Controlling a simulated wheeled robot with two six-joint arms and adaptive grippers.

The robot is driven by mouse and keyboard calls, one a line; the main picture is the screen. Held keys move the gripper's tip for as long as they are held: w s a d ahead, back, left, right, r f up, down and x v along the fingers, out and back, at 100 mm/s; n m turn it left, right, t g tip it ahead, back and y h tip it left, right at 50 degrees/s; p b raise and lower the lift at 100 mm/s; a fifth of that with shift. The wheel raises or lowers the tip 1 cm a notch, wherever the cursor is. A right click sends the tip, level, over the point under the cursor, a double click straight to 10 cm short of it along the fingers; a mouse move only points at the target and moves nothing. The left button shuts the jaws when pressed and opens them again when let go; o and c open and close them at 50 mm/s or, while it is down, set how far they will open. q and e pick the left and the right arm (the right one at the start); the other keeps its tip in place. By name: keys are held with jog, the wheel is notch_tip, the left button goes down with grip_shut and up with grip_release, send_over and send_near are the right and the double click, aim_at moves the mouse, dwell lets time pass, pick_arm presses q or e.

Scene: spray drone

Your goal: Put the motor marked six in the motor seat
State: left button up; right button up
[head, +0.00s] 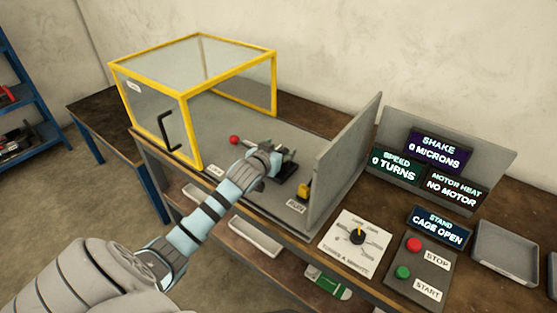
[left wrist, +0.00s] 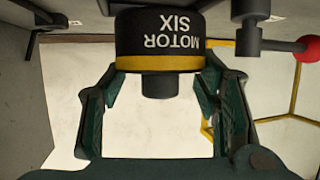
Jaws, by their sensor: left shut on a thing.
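The motor marked six (left wrist: 160,38) is a black cylinder with a yellow band and white lettering that reads upside down in the left wrist view. My left gripper (left wrist: 160,80) is shut on it, one finger on each side near the band. In the head view my left gripper (head: 272,158) is over the grey bench floor beside the open yellow cage, and the motor is mostly hidden there. A dark block (head: 287,171) shows just beyond the gripper. I cannot tell the motor seat clearly or whether the motor touches it. My right gripper is not in view.
A lever with a red knob (head: 234,140) stands close to the gripper. The yellow-framed cage (head: 192,125) is at left, and a grey upright panel (head: 345,165) bounds the right. The sign reads cage open (head: 440,232). An empty grey tray (head: 505,252) lies at far right.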

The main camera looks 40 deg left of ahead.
pick_arm(q)
notch_tip(320, 180, down, 2)
jog(key=shift+f, duration=0.15)
jog(key=o, duration=1.7)
jog(key=shift+c, duration=0.2)
jog(key=shift+s, duration=0.1)
jog(key=p+v, duration=0.2)
jog(key=v, duration=1)
jog(key=shift+p, duration=0.35)
jog(key=shift+f, duration=0.1)
